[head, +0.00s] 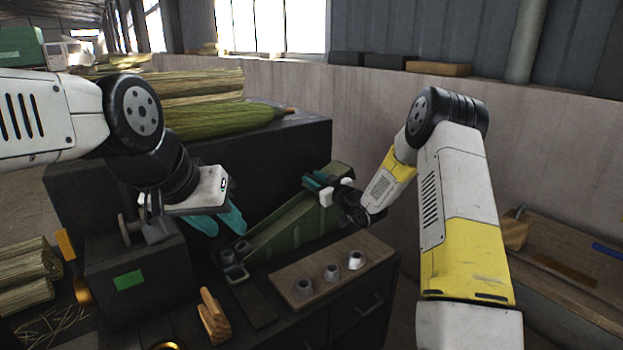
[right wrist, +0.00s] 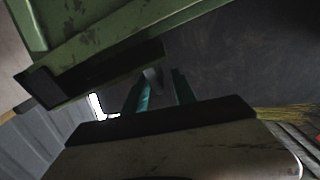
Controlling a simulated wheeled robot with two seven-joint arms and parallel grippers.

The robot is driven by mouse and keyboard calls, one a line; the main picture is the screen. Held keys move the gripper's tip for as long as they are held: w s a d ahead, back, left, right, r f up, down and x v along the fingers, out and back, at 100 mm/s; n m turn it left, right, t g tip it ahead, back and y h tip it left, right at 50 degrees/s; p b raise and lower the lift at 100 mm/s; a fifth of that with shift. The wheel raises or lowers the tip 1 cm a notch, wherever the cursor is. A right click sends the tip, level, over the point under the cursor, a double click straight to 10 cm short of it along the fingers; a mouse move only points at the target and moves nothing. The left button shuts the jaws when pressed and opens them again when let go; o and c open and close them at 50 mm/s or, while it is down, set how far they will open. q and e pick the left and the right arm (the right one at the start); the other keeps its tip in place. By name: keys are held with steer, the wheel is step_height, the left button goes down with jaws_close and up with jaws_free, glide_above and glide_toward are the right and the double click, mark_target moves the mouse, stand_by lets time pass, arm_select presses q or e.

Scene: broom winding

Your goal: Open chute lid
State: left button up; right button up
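The long green chute (head: 290,228) slopes up from the worktop toward the back right. Its upper end (head: 338,174) is beside my right gripper (head: 316,182). In the right wrist view, the chute's worn green body (right wrist: 110,45) fills the upper left, with a dark edge. My right gripper's teal fingers (right wrist: 161,92) are apart, and a small grey piece (right wrist: 152,77) shows between or just beyond them; I cannot tell if they touch it. I cannot make out the lid separately. My left gripper (head: 217,222) is open and empty, left of the chute's lower end.
A wooden board with several grey cups (head: 331,273) lies in front of the chute. A wooden-handled brush (head: 213,318) and a dark box with a green label (head: 128,281) are to the left. Straw bundles (head: 210,105) lie on the dark block behind. A wall stands behind.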

steer(key=shift+w+a, duration=0.4)
steer(key=shift+w, duration=0.15)
jaws_close()
stand_by(1.1)
